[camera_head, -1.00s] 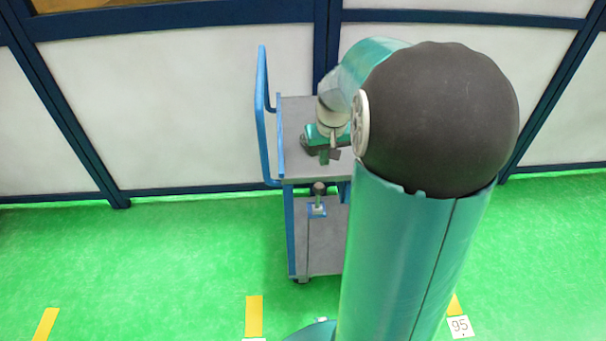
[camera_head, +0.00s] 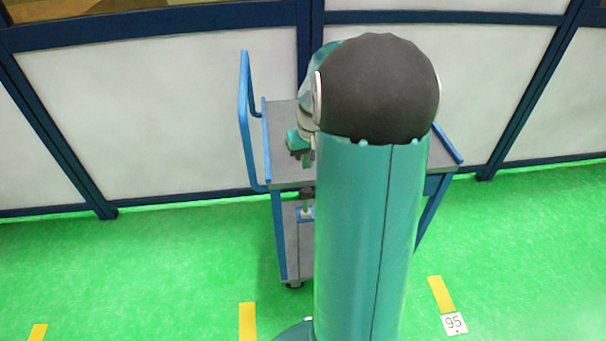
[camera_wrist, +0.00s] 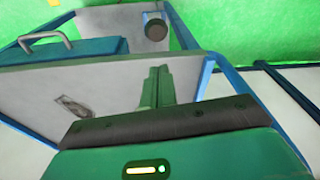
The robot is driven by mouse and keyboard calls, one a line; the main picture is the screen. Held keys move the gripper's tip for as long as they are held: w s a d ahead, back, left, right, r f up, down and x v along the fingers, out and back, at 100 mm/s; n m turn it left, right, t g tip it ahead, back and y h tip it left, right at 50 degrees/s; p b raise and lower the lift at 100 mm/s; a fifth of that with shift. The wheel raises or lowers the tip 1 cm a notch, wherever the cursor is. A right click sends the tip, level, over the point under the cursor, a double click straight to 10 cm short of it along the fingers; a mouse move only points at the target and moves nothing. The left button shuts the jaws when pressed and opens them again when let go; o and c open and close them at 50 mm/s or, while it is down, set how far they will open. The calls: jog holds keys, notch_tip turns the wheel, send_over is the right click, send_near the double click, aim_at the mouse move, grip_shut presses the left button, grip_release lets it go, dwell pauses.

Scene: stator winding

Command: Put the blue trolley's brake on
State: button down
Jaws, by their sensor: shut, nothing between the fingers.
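The blue trolley (camera_head: 288,172) stands against the wall in the head view, with a blue push handle (camera_head: 246,120) at its left and grey shelves. A lever with a dark round knob (camera_head: 307,191) stands below the top shelf's front edge, partly hidden by my arm. A round dark knob (camera_wrist: 156,30) also shows near the top of the wrist view. My gripper (camera_head: 307,158) is over the top shelf, mostly hidden behind my arm. In the wrist view its fingers (camera_wrist: 156,80) are together and empty, apart from the knob in the picture.
A teal-blue box (camera_wrist: 62,53) with a grey handle shows at the left of the wrist view. A dark mark or small item (camera_wrist: 72,107) is on the grey shelf. White wall panels (camera_head: 160,110) stand behind the trolley. The green floor (camera_head: 130,265) in front is clear.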

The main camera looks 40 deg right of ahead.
send_over(306, 204)
jog(key=w+d, duration=0.1)
jog(key=w, duration=0.2)
jog(key=f, duration=0.9)
jog(key=shift+s+d+f, duration=0.1)
jog(key=shift+d+f, duration=0.1)
jog(key=shift+f, duration=0.15)
